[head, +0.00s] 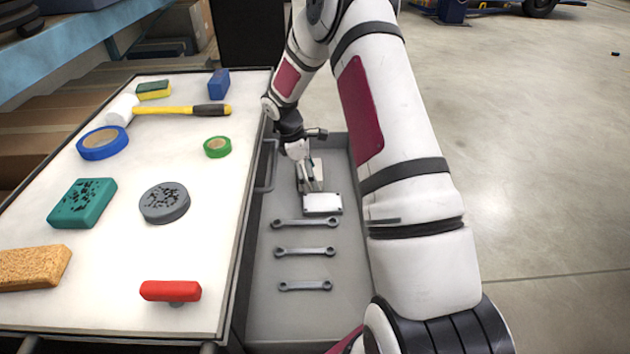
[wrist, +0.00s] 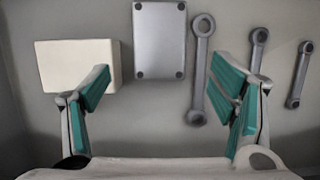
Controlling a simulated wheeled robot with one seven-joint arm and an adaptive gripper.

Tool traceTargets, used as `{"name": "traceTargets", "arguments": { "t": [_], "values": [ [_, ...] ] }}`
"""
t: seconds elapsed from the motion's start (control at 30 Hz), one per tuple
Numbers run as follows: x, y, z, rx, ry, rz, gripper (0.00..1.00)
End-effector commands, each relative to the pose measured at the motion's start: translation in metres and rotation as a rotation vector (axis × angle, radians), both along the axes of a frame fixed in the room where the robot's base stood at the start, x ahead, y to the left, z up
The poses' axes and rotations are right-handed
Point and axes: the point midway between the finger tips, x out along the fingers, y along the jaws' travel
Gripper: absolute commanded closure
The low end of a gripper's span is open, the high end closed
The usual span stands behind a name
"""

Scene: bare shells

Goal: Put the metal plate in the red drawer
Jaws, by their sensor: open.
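The metal plate (head: 322,204) is a light grey rectangle with dark dots at its corners. It lies on the floor of an open grey drawer (head: 262,312), and no red shows on the drawer's visible parts. In the wrist view the plate (wrist: 158,40) lies ahead of the fingertips, between a pale block and a wrench. My gripper (head: 312,187) reaches down into the drawer beside the plate. In the wrist view its fingers (wrist: 166,76) are spread wide with nothing between them. My arm hides part of the drawer's right side.
Several wrenches (head: 305,251) lie in the drawer near the plate, and the pale block (wrist: 72,66) is beside it. The white worktop (head: 120,240) on the left holds a mallet (head: 180,110), tape rolls, sponges and blocks. Open floor (head: 550,190) lies to the right.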

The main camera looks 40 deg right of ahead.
Motion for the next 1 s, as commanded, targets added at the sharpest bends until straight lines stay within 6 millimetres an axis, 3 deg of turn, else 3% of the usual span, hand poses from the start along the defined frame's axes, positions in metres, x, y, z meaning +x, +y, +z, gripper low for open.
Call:
{"name": "traceTargets", "arguments": {
  "t": [0.17,0.27,0.47,0.7,1.0],
  "values": [
    [0.001,0.004,0.015,-0.004,-0.003,-0.005,0.22],
    [-0.002,0.009,0.035,-0.015,-0.013,-0.026,0.22],
    [-0.031,0.036,0.118,-0.065,-0.063,-0.144,0.22],
    [-0.095,0.077,0.21,-0.096,-0.137,-0.33,0.22],
    [-0.199,0.129,0.283,-0.074,-0.229,-0.569,0.22]
  ]
}}
